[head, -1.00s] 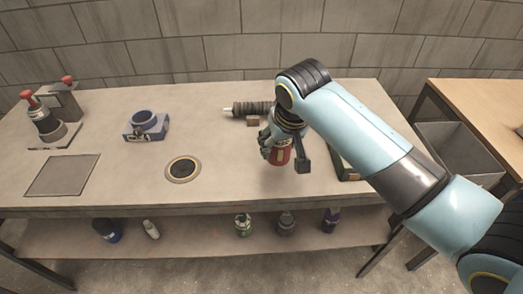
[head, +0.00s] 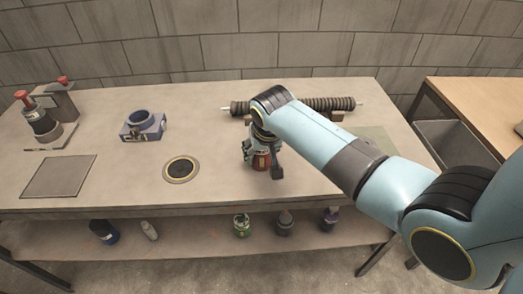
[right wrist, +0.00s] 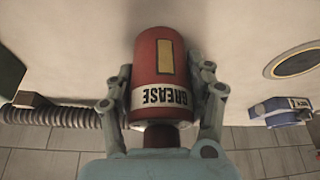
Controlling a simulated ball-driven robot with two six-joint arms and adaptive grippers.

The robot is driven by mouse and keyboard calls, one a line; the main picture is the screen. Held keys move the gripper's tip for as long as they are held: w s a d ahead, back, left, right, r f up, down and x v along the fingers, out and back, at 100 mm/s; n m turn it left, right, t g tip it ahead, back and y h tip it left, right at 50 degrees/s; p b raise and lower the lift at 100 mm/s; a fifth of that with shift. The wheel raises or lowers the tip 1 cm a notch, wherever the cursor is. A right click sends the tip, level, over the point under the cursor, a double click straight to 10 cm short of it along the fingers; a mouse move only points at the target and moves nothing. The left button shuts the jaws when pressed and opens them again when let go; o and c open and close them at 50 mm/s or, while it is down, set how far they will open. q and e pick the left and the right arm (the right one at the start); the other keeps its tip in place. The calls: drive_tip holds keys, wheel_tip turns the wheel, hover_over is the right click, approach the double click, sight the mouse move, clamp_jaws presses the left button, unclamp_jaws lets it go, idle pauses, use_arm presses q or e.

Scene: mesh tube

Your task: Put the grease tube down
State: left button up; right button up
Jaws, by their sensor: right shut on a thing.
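The grease tube (right wrist: 160,70) is a red cylinder with a yellow patch and a white band reading GREASE. My right gripper (right wrist: 160,85) is shut on it, with a finger on each side, in the right wrist view. In the head view the red tube (head: 262,161) shows below my right gripper (head: 262,155), over the front middle of the bench (head: 215,125). The gripper and arm hide its upper part. I cannot tell whether its lower end touches the bench top. My left gripper is not in view.
A round black disc with a yellow ring (head: 181,170) lies left of the tube. A blue clamp-like fixture (head: 143,126) and a grey square plate (head: 59,176) are farther left. A ribbed rod (head: 325,104) lies behind my right arm. Several bottles stand on the lower shelf (head: 190,236).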

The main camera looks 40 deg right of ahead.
drive_tip(key=o, duration=1.3)
drive_tip(key=shift+f, duration=0.1)
drive_tip(key=shift+c, duration=0.2)
drive_tip(key=shift+s+r, duration=0.1)
drive_tip(key=shift+r, duration=0.3)
drive_tip(key=p+v, duration=0.1)
drive_tip(key=v, duration=1)
drive_tip(key=shift+r, duration=0.2)
drive_tip(key=shift+s, duration=0.15)
